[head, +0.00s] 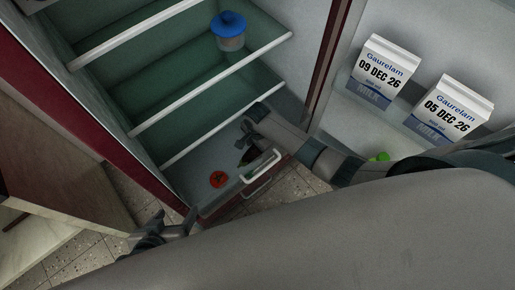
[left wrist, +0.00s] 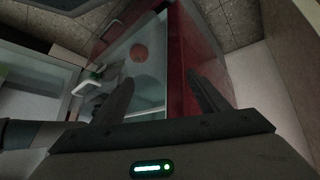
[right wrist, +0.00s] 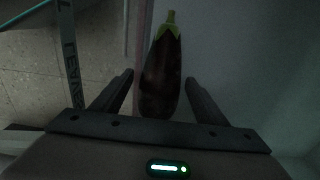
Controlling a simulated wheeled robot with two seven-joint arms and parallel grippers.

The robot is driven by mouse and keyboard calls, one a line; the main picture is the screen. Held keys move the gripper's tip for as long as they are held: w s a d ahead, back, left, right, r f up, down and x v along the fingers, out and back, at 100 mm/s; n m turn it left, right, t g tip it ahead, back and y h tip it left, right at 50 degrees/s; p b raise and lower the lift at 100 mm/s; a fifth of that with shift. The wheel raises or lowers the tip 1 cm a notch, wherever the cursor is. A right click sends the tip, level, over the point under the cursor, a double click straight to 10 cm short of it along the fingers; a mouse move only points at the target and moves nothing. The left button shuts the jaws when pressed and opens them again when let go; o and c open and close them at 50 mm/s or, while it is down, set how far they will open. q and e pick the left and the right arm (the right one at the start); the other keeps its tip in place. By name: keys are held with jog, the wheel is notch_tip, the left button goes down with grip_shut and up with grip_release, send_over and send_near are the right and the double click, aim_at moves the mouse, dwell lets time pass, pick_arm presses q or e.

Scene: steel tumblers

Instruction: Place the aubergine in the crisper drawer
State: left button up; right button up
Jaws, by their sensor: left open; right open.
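The aubergine (right wrist: 161,75) is dark purple with a green cap and stem. In the right wrist view it lies lengthwise between the spread fingers of my open right gripper (right wrist: 160,88). In the head view the aubergine (head: 249,155) is a dark shape just below my right gripper (head: 254,124), over the pulled-out crisper drawer (head: 262,163). I cannot tell whether it rests on the drawer floor. My left gripper (head: 165,228) is open and empty, low at the fridge's left edge; its fingers also show in the left wrist view (left wrist: 160,98).
A red tomato (head: 218,179) lies in the drawer area, left of the aubergine. A blue-lidded container (head: 229,31) stands on an upper shelf. Two milk cartons (head: 384,72) (head: 448,108) and a green item (head: 380,157) are in the door at right. Tiled floor (head: 112,215) shows below.

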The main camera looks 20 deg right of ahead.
jog(key=shift+r, duration=0.1)
jog(key=shift+r+p, duration=0.3)
jog(key=shift+r, duration=0.45)
pick_arm(q)
jog(key=s+a+g+p, duration=0.1)
jog(key=a+y+p, duration=0.1)
jog(key=a, duration=0.1)
jog(key=s+a+g+p, duration=0.1)
jog(key=shift+s+a+f+g+y, duration=0.3)
jog(key=shift+s+y, duration=0.05)
jog(key=shift+y, duration=0.05)
pick_arm(e)
notch_tip(320, 180, up, 11)
jog(key=shift+f, duration=0.2)
pick_arm(q)
jog(key=shift+f, duration=0.1)
pick_arm(e)
jog(key=shift+r, duration=0.1)
